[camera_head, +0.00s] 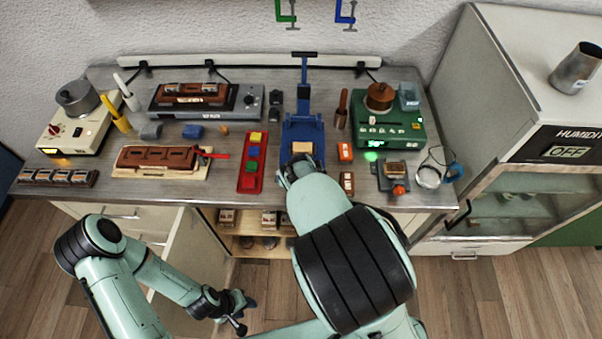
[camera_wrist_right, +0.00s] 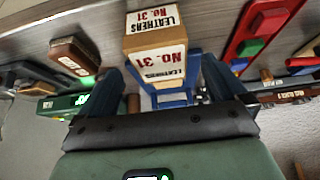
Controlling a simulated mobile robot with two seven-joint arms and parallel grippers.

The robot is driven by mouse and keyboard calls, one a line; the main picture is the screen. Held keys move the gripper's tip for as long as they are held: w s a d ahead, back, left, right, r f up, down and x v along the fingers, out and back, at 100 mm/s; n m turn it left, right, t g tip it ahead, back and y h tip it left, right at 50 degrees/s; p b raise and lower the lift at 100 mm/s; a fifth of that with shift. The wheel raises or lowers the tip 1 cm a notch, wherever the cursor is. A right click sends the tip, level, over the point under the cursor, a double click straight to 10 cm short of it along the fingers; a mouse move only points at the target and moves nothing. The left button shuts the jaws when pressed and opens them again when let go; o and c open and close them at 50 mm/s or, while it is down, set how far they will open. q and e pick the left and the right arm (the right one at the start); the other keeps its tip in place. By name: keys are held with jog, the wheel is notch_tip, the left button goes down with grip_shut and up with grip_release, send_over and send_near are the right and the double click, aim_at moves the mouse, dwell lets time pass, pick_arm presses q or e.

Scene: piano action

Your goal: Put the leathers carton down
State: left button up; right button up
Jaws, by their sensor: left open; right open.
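The leathers carton (camera_wrist_right: 155,48) is a white and tan box marked "LEATHERS No. 31". In the right wrist view it stands upright just beyond my right gripper (camera_wrist_right: 163,88), whose two dark fingers are spread wide to either side, with gaps showing. In the head view the right gripper (camera_head: 289,173) is at the bench, in front of the blue press (camera_head: 290,128), and my arm hides most of it. A tan-topped block (camera_head: 302,148) shows at the press base; I cannot tell if it is the carton. My left gripper (camera_head: 238,310) is open and empty, low in front of the bench.
A red tray (camera_head: 242,184) with coloured blocks lies left of the right gripper. A small orange box (camera_head: 345,152) and a brown box (camera_head: 347,183) stand to its right. The green machine (camera_head: 398,130) is behind them. An open shelf (camera_head: 243,242) is under the bench.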

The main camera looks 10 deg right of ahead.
pick_arm(q)
jog(key=shift+w+r+p, duration=0.35)
jog(key=shift+w+r, duration=0.25)
jog(key=shift+w, duration=0.15)
pick_arm(e)
jog(key=d+v, duration=0.1)
jog(key=v, duration=0.5)
jog(key=shift+a+r, duration=0.3)
jog(key=shift+a, duration=0.25)
jog(key=shift+s, duration=0.1)
